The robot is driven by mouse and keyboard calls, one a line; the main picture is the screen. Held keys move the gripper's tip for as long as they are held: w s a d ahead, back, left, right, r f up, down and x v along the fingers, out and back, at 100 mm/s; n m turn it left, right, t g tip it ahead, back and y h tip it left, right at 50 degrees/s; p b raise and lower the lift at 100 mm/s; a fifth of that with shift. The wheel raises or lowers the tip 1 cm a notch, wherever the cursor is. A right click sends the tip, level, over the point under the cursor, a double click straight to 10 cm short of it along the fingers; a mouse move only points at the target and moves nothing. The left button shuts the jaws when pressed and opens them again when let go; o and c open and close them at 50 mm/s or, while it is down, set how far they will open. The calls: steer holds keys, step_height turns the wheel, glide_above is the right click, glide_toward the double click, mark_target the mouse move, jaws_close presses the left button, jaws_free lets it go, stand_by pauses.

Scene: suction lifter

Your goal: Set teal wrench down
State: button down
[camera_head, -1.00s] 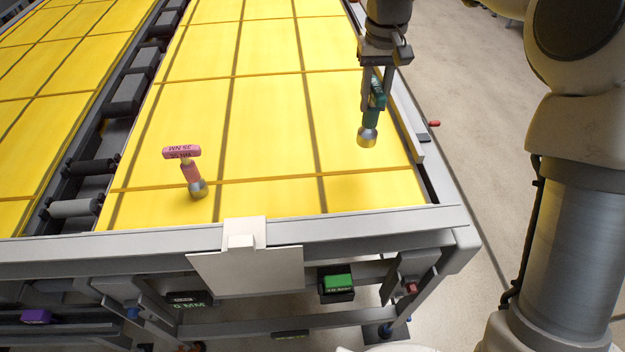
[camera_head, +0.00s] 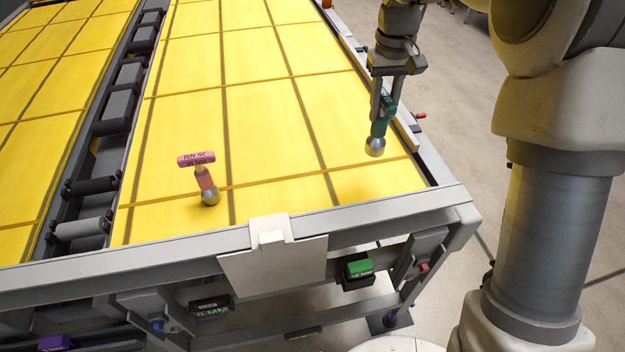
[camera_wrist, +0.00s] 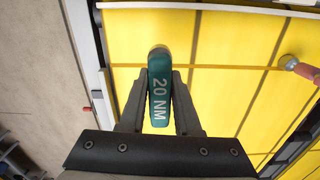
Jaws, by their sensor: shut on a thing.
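The teal wrench (camera_head: 380,128) is held upright by my gripper (camera_head: 384,97), with its round metal end pointing down over the right front part of the yellow panel surface (camera_head: 270,135). A shadow lies on the panel near it, and it seems to hang above the surface. In the wrist view the teal wrench (camera_wrist: 159,95) shows its "20 NM" label between the two dark fingers of my gripper (camera_wrist: 159,88), which are shut on it.
A pink wrench (camera_head: 205,182) stands on the panel to the left; its end shows in the wrist view (camera_wrist: 302,69). A grey frame rail (camera_head: 370,222) edges the front. A white plate (camera_head: 272,262) hangs there. Green (camera_head: 360,267) and purple (camera_head: 55,342) labelled items sit lower. Panel between the wrenches is clear.

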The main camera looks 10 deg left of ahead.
steer(key=s+a+f+p, duration=0.1)
steer(key=a+f+p, duration=0.1)
steer(key=a+f, duration=0.9)
steer(key=shift+s+a, duration=0.15)
steer(key=shift+a, duration=0.1)
steer(key=shift+f, duration=0.1)
steer(key=c, duration=0.6)
jaws_free()
step_height(320, 180, up, 12)
steer(key=shift+r, duration=0.2)
